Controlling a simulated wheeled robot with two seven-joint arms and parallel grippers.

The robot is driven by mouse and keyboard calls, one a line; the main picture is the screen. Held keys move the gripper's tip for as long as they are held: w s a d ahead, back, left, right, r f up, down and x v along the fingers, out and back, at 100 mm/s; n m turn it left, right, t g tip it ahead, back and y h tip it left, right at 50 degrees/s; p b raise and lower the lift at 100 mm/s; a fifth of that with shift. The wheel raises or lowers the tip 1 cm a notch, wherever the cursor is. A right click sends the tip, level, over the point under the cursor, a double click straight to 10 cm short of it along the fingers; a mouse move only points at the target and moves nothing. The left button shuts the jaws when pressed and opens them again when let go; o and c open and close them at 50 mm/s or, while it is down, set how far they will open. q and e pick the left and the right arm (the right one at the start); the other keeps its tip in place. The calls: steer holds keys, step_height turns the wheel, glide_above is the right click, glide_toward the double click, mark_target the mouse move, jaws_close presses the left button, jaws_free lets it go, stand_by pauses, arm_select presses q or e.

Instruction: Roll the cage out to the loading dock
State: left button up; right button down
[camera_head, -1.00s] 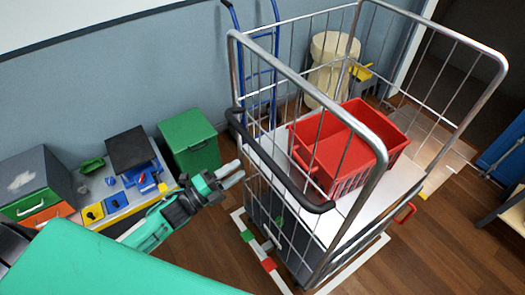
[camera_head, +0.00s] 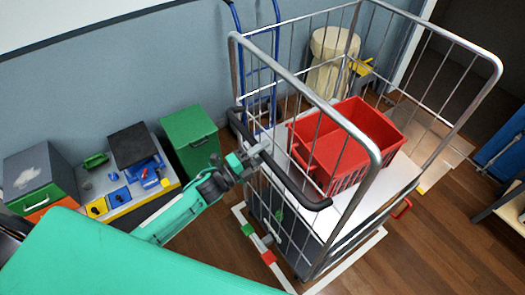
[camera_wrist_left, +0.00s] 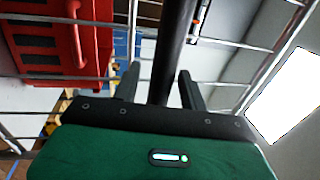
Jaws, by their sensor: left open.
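The roll cage (camera_head: 388,192) is a tall silver wire frame with a white deck, standing on the wood floor in the middle. A black handle bar (camera_head: 292,186) runs along its near left side. A red crate (camera_head: 345,150) sits inside on the deck. My left gripper (camera_head: 258,152) is at the handle bar. In the left wrist view its two fingers (camera_wrist_left: 160,88) are open, with the black bar between them. Whether the fingers touch the bar cannot be told. A red pedal (camera_head: 402,209) sticks out low on the cage's right side. My right gripper is not in view.
A blue hand truck (camera_head: 236,20) and a beige bin (camera_head: 328,62) stand behind the cage by the wall. A green bin (camera_head: 190,137) and a low bench are at left. White floor tape (camera_head: 345,268) borders the cage. Floor is clear at front right, before a dark opening (camera_head: 465,65).

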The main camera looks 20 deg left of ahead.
arm_select(q)
jaws_close()
